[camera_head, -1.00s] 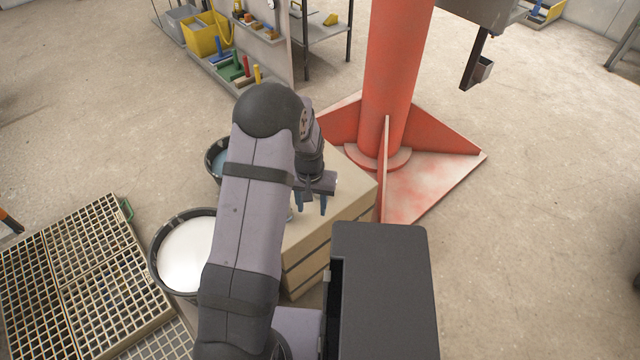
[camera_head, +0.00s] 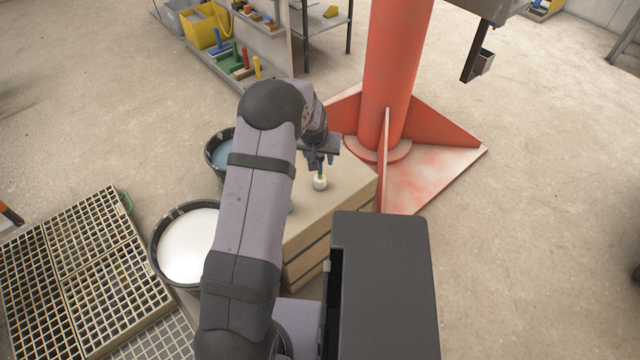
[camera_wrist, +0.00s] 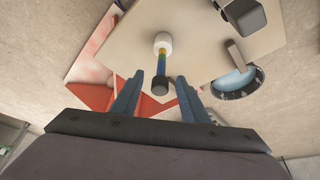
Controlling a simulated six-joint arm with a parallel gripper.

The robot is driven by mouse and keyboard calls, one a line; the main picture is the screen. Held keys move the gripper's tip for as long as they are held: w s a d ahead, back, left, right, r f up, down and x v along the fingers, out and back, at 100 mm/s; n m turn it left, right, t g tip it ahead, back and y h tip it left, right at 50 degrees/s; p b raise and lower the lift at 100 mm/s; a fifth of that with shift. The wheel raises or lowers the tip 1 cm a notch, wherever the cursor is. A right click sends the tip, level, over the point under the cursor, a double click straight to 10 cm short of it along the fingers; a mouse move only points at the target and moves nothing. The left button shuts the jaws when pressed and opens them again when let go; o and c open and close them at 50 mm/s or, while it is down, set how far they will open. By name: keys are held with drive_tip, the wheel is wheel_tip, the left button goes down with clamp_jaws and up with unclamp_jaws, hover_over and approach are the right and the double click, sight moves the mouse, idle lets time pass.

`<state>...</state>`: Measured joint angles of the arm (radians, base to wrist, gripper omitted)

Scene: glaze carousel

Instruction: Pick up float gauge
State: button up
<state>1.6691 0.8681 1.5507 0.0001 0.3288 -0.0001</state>
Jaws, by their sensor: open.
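The float gauge has a white round float (camera_head: 320,183) and stands upright on the tan block (camera_head: 345,200) in the head view. In the wrist view the float gauge (camera_wrist: 162,46) shows a thin green, yellow and blue stem with a dark end towards me. My gripper (camera_head: 319,162) is just above it, jaws apart. In the wrist view the two blue fingers of my gripper (camera_wrist: 160,80) lie either side of the stem's dark end. I cannot tell whether a finger touches it. Nothing is held.
A bucket of blue liquid (camera_head: 221,157) and a bucket of white liquid (camera_head: 190,248) stand left of the block. An orange column (camera_head: 392,90) with a finned base rises behind and right. A dark grey object (camera_wrist: 245,17) shows near the block's edge.

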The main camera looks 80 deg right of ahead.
hover_over(320, 177)
drive_tip(key=shift+a+f+x, duration=0.1)
drive_tip(key=shift+a+x, duration=0.05)
drive_tip(key=shift+x, duration=0.65)
drive_tip(key=shift+a+f+x, duration=0.1)
drive_tip(key=shift+a+x, duration=0.1)
drive_tip(key=shift+x, duration=0.6)
drive_tip(key=shift+a+f+x, duration=0.1)
drive_tip(key=shift+a+x, duration=0.05)
drive_tip(key=shift+x, duration=0.6)
drive_tip(key=shift+w+r, duration=0.1)
clamp_jaws()
